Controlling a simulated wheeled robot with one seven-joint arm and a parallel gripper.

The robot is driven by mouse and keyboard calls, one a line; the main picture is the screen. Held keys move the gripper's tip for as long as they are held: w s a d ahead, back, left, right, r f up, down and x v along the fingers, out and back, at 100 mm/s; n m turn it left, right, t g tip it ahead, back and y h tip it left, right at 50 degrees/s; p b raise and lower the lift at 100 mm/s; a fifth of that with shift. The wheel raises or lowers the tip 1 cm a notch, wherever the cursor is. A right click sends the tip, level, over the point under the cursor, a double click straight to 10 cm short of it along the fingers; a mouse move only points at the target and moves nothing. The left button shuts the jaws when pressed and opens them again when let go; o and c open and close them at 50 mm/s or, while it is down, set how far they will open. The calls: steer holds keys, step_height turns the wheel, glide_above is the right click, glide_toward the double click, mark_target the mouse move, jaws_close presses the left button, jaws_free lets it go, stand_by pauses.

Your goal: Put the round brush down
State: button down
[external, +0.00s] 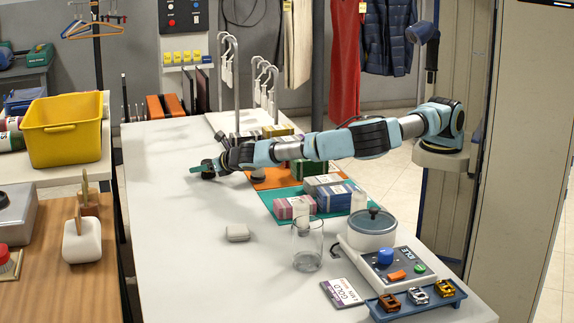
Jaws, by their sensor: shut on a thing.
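My gripper (212,167) is at the left end of my outstretched arm, low over the white table (170,215). It is shut on the round brush (208,173), a small dark thing at the fingertips. The fingers cover part of the brush. I cannot tell whether its underside touches the tabletop.
Boxes (294,207) stand on teal and orange mats right of my gripper. The table's left part is clear.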

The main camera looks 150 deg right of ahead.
steer(key=shift+f, duration=0.1)
steer(key=shift+c, duration=1)
jaws_free()
steer(key=shift+a+r, duration=0.15)
steer(key=shift+r, duration=0.05)
steer(key=b+v, duration=0.1)
steer(key=v, duration=0.9)
steer(key=shift+w+a+r, duration=0.1)
steer(key=shift+a, duration=0.1)
steer(key=shift+a+r+b, duration=0.3)
steer(key=shift+a, duration=0.25)
steer(key=shift+w, duration=0.1)
